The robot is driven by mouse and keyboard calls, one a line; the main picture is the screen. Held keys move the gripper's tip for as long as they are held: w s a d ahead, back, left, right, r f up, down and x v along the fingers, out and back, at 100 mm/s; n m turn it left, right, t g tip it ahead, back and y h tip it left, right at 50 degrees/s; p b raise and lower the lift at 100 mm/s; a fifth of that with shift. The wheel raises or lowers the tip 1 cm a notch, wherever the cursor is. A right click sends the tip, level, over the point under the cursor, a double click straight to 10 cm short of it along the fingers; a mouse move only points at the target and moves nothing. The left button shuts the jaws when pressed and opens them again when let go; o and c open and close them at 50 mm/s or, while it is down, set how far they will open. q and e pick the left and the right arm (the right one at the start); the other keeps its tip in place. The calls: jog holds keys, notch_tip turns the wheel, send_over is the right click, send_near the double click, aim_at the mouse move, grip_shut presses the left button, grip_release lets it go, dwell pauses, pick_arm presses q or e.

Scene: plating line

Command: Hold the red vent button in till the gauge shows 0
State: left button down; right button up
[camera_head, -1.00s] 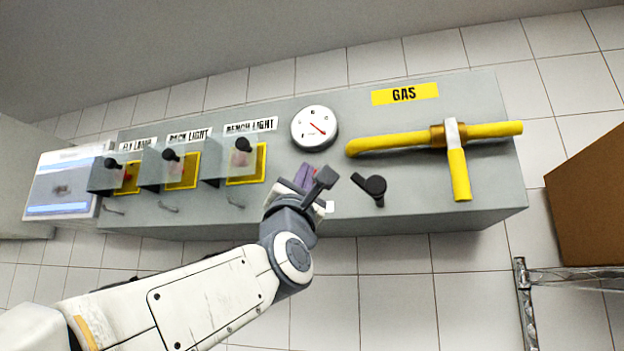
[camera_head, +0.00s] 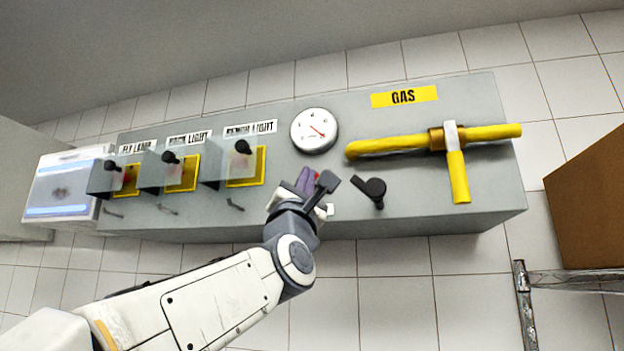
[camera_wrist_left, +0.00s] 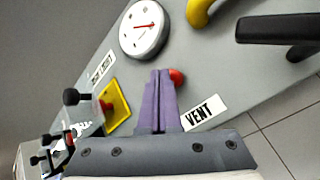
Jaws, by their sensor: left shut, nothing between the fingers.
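The red vent button (camera_wrist_left: 177,76) shows in the left wrist view just right of my fingertips, above the VENT label (camera_wrist_left: 204,112). My left gripper (camera_wrist_left: 160,74), with purple fingers, is shut and empty; whether its tips touch the button I cannot tell. In the head view my left gripper (camera_head: 306,178) is at the panel's front, below the gauge, and hides most of the button. The round white gauge (camera_head: 315,130) has a red needle pointing to the lower right; its numbers are too small to read. The gauge also shows in the left wrist view (camera_wrist_left: 145,27). My right gripper is not in view.
Right of my gripper is a black handle (camera_head: 372,188). Farther right is a yellow gas pipe (camera_head: 390,143) with a valve lever (camera_head: 458,176). Several covered switches on yellow plates (camera_head: 245,166) are on the left. A brown box (camera_head: 592,200) stands at far right.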

pick_arm(q)
jog(key=shift+w+d, duration=0.15)
jog(key=shift+w, duration=0.25)
dwell(1.7)
jog(key=shift+f, duration=0.1)
dwell(1.2)
jog(key=shift+s+a+b, duration=0.3)
jog(key=shift+s+b, duration=0.35)
jog(key=shift+s, duration=0.25)
jog(key=s, duration=0.1)
jog(key=s+a+b, duration=0.1)
jog(key=s, duration=0.1)
jog(key=s+b, duration=0.1)
jog(key=shift+s+a, duration=0.25)
jog(key=shift+s, duration=0.1)
